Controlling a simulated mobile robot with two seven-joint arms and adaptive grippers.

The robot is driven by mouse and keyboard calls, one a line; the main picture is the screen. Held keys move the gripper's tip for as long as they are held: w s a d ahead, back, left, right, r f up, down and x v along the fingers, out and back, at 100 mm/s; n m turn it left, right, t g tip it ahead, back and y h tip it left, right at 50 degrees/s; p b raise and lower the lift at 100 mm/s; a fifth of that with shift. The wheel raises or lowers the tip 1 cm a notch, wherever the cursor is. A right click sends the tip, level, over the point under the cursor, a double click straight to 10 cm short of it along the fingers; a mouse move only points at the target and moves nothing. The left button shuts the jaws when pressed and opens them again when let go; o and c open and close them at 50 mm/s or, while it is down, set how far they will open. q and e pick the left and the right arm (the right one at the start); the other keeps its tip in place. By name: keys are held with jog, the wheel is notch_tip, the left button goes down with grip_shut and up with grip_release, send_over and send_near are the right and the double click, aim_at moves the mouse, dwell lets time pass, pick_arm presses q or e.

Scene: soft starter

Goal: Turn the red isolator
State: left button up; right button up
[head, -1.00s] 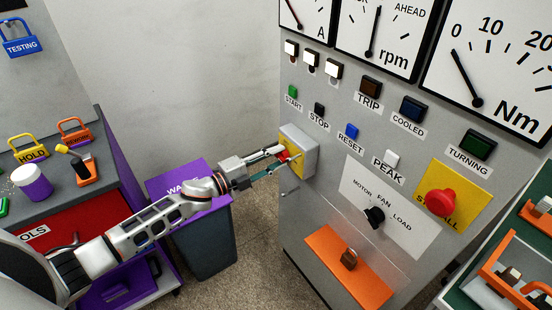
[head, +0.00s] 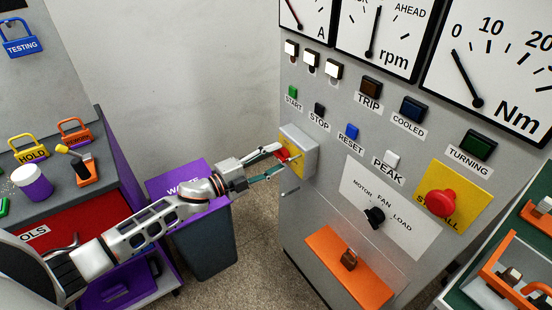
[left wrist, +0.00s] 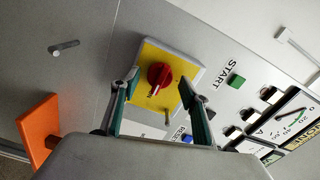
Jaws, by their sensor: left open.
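The red isolator (left wrist: 160,76) is a red rotary knob on a yellow plate (left wrist: 165,99) on a grey box fixed to the panel. In the head view the red knob (head: 283,154) shows at the tip of my left gripper (head: 279,163), partly hidden by the fingers. In the left wrist view my left gripper (left wrist: 158,84) is open, with one finger on each side of the knob. I cannot tell whether the fingers touch it. My right gripper does not show.
A purple-lidded waste bin (head: 205,240) stands below my left arm. A bench with padlocks (head: 29,147) is at the left.

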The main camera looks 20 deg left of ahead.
pick_arm(q)
jog(key=v, duration=1.1)
jog(key=shift+s, duration=0.1)
jog(key=s+d+f+n+g+y, duration=0.2)
jog(key=s+d+f+n+y, duration=0.1)
jog(key=s+f+n, duration=0.6)
jog(key=s+d+f+n+g+y+p, duration=0.1)
jog(key=s+d+f+n+y, duration=0.2)
jog(key=s+f+n, duration=0.7)
jog(key=s+f+y, duration=0.1)
jog(key=s+y, duration=0.1)
jog(key=s, duration=0.2)
jog(key=shift+s+d+f+g, duration=0.3)
jog(key=shift+d+f+g, duration=0.05)
jog(key=shift+d+g, duration=0.05)
dwell(0.3)
